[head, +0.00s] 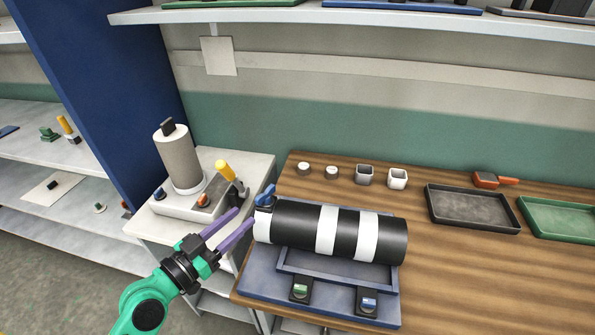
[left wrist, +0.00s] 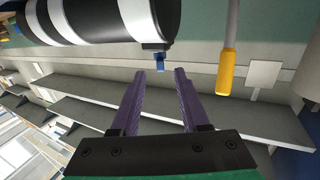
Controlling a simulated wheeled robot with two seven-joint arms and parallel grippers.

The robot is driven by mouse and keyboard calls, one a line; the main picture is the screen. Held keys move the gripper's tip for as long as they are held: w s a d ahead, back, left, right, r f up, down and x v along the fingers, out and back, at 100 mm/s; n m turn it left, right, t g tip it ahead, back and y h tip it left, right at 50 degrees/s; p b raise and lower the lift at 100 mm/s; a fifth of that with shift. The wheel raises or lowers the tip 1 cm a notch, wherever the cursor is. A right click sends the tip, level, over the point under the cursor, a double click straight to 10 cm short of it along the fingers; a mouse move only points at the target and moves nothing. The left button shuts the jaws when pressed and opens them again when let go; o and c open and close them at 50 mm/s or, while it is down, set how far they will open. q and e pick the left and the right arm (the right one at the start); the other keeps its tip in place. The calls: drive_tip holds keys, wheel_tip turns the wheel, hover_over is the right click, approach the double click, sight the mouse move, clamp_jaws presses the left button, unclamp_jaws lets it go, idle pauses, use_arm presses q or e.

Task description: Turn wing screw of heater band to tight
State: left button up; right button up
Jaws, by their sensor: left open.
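The black barrel (head: 302,225) with white bands lies on its side on a blue-grey stand (head: 255,275). A blue wing screw (head: 265,195) sits on a dark clamp piece at the barrel's left end, above the white end band (head: 263,226). In the left wrist view the wing screw (left wrist: 159,63) shows just beyond and between the fingertips. My left gripper (head: 245,216), with purple fingers, is open and empty, just left of the barrel's end and slightly below the screw. The fingers (left wrist: 160,72) appear apart from the screw. My right gripper is not in view.
Small cups (head: 397,179) and trays (head: 472,208) line the wooden table's back. Two switches (head: 300,290) sit at the stand's front.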

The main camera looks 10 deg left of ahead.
sight(273, 186)
use_arm(q)
drive_tip(key=shift+w+d+r, duration=0.15)
drive_tip(key=shift+w+d, duration=0.05)
drive_tip(key=shift+w, duration=0.1)
drive_tip(key=p+x, duration=0.1)
drive_tip(key=x, duration=0.1)
drive_tip(key=r+p+x, duration=0.1)
drive_tip(key=x, duration=0.1)
drive_tip(key=p+x, duration=0.1)
drive_tip(key=x, duration=0.2)
drive_tip(key=shift+w+r, duration=0.15)
drive_tip(key=x, duration=0.3)
drive_tip(key=shift+w+d+p, duration=0.1)
drive_tip(key=shift+w+p, duration=0.1)
drive_tip(key=shift+p, duration=0.15)
drive_tip(key=shift+w+d+f, duration=0.15)
drive_tip(key=shift+w+f, duration=0.05)
drive_tip(key=shift+w, duration=0.15)
drive_tip(key=shift+w+d+f, duration=0.1)
drive_tip(key=shift+w+d, duration=0.05)
drive_tip(key=shift+w, duration=0.05)
clamp_jaws()
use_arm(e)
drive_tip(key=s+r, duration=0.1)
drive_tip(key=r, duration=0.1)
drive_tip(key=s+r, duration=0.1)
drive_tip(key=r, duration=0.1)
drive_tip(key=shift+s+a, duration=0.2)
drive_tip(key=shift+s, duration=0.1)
